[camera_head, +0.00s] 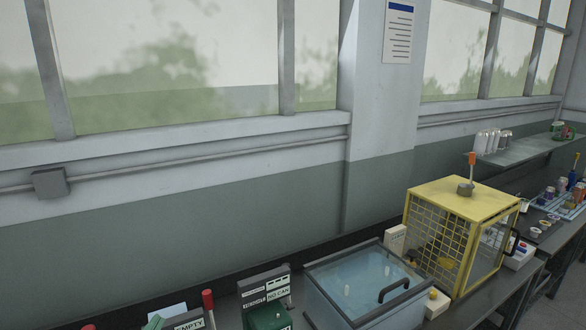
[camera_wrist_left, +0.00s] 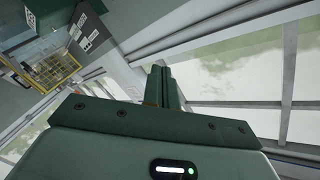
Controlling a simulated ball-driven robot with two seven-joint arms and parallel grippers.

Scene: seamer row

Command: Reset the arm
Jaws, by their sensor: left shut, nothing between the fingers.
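My left gripper shows in the left wrist view, its two dark green fingers (camera_wrist_left: 163,74) pressed together with nothing between them. Beyond the fingertips are the wall and window panes, and they touch nothing that I can see. In the head view I cannot make the left gripper out clearly; a small green shape at the bottom edge may be part of it. My right gripper is in neither view.
A clear-lidded tank (camera_head: 323,292) with a black handle stands on the bench beside a yellow mesh cage (camera_head: 435,240), also seen in the wrist view (camera_wrist_left: 52,70). Signs (camera_head: 264,284) stand left. A wall shelf (camera_head: 528,150) holds bottles and cans. Space above the bench at left is clear.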

